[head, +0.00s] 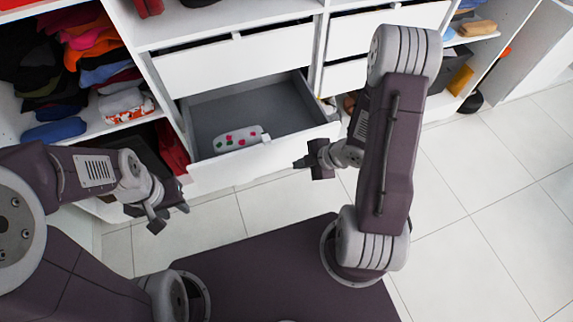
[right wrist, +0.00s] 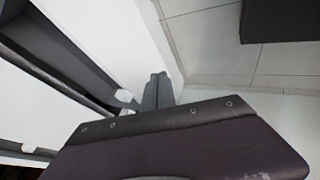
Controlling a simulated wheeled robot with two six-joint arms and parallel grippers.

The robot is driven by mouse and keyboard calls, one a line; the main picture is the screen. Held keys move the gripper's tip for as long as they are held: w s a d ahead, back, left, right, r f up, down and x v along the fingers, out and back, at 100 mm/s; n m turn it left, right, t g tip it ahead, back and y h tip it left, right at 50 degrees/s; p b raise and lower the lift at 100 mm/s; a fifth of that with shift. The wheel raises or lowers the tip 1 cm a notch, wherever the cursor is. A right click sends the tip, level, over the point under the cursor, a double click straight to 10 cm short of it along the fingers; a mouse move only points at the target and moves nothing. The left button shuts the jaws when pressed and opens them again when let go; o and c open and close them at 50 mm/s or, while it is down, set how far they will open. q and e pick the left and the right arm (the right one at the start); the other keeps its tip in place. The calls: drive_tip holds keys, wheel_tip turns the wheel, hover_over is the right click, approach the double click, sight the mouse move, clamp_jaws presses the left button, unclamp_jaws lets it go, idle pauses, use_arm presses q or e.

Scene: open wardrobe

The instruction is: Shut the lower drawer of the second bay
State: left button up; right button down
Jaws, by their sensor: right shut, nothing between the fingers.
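The lower drawer (head: 262,157) of the second bay is pulled out, its white front facing me and its grey inside showing. A white item with red and green spots (head: 238,138) lies in it. My right gripper (head: 300,163) is shut and empty, close to the drawer front's right part. In the right wrist view its fingers (right wrist: 156,90) are beside the white front panel (right wrist: 120,35); I cannot tell whether they touch it. My left gripper (head: 168,216) is open and empty, below and left of the drawer, over the floor.
The upper drawer (head: 235,60) above it looks nearly shut. Shelves of folded clothes (head: 85,45) stand at the left. More drawers (head: 385,30) and shelves are to the right, partly behind my right arm. The tiled floor (head: 480,190) at the right is clear.

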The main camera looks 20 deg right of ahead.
drive_tip(key=shift+w+a+f+b, duration=0.6)
drive_tip(key=shift+w+f+b, duration=0.6)
drive_tip(key=shift+w+f, duration=0.2)
drive_tip(key=shift+w+a+f+b, duration=0.6)
drive_tip(key=shift+w+f+b, duration=0.7)
drive_tip(key=shift+w, duration=0.25)
drive_tip(key=shift+w+a+f+b, duration=0.6)
drive_tip(key=shift+w+f+b, duration=0.55)
drive_tip(key=shift+w+f, duration=0.25)
drive_tip(key=shift+w+r, duration=0.1)
